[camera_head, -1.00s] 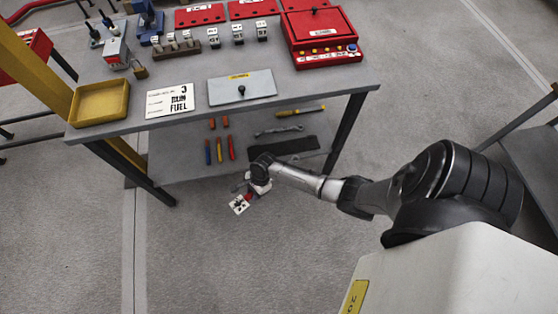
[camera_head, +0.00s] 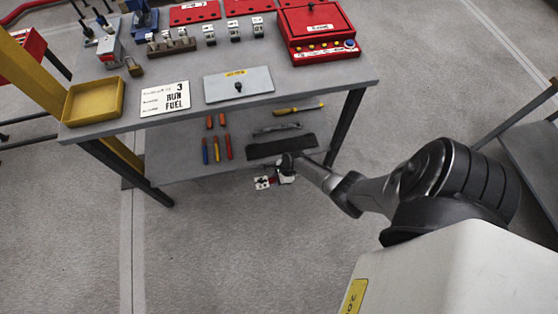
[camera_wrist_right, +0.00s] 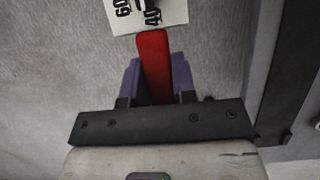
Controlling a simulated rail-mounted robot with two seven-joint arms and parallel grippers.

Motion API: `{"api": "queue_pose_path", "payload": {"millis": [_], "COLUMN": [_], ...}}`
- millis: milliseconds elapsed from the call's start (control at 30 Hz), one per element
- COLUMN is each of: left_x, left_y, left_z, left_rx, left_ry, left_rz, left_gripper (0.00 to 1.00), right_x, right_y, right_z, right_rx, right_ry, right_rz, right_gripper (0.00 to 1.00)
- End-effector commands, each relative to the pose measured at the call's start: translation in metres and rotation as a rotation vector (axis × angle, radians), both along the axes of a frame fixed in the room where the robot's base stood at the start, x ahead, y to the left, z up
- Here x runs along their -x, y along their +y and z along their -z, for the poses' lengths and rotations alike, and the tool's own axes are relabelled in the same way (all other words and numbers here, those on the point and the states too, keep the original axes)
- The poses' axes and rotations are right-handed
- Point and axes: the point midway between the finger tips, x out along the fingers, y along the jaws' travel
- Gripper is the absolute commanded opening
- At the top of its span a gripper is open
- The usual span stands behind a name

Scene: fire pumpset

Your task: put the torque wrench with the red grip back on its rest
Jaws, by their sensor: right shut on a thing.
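The torque wrench's red grip (camera_wrist_right: 153,65) is between the two purple fingers of my right gripper (camera_wrist_right: 158,80), which is shut on it. A white numbered plate (camera_wrist_right: 148,15) shows beyond the grip in the wrist view. In the head view, my right gripper (camera_head: 283,178) is just in front of the lower shelf, partly hidden by its own wrist. The white plate (camera_head: 262,183) shows to its left, and the rest of the wrench is hard to make out. A long black slab (camera_head: 270,149) lies on the lower shelf behind the gripper; I cannot tell whether it is the rest. My left gripper is out of view.
The lower shelf (camera_head: 175,165) also holds a grey spanner (camera_head: 278,128), a yellow-handled tool (camera_head: 299,109) and several coloured screwdrivers (camera_head: 216,149). The table top (camera_head: 200,123) overhangs it. A dark table leg (camera_head: 345,125) stands right of the gripper. The floor in front is clear.

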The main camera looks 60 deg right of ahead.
Motion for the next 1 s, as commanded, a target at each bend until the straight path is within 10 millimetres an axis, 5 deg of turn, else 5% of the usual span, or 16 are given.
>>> {"api": "queue_pose_path", "payload": {"millis": [1000], "left_x": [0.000], "left_y": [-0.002], "left_z": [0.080], "left_rx": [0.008], "left_ry": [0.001], "left_rz": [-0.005], "left_gripper": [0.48], "right_x": [-0.061], "right_y": [-0.073], "right_z": [0.003], "right_rx": [0.004], "right_ry": [-0.004], "right_rz": [0.000], "right_gripper": [0.00]}}
